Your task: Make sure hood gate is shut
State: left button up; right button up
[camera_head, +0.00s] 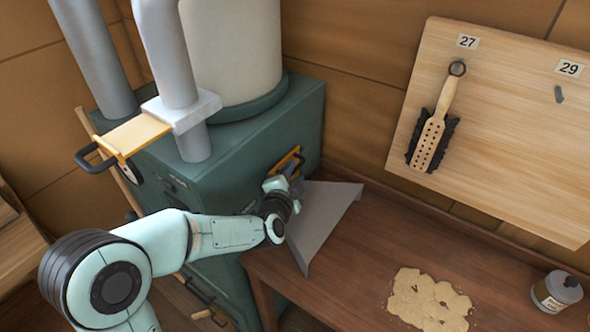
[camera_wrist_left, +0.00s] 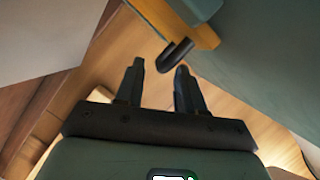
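A yellow gate plate (camera_head: 287,160) with a dark handle shows on the side of the green cabinet, just above the grey sloped hood (camera_head: 328,216). My left gripper (camera_head: 284,186) is in front of the hood and close to this gate, partly hiding it. In the left wrist view the gate's yellow plate (camera_wrist_left: 205,37) and black handle (camera_wrist_left: 175,53) lie just beyond the fingertips. My left gripper (camera_wrist_left: 160,72) is open there, with nothing between its fingers. How far the plate is slid in is hard to tell. My right gripper is not in view.
Another yellow gate (camera_head: 140,134) with a black handle sticks out from a grey pipe at left. The wooden bench (camera_head: 360,270) holds a sawdust patch (camera_head: 430,300) and a jar (camera_head: 556,291). A brush (camera_head: 433,125) hangs on the wall board (camera_head: 520,120).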

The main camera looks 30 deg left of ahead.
pick_arm(q)
jog(key=shift+x, duration=1.15)
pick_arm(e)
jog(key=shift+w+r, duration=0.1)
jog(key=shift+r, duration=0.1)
pick_arm(q)
grip_shut()
notch_tip(320, 180, down, 5)
jog(key=b, duration=0.3)
jog(key=shift+r, duration=0.3)
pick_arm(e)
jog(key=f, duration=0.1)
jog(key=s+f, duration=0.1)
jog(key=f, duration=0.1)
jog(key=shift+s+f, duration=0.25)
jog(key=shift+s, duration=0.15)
pick_arm(q)
grip_release()
jog(key=shift+r, duration=0.1)
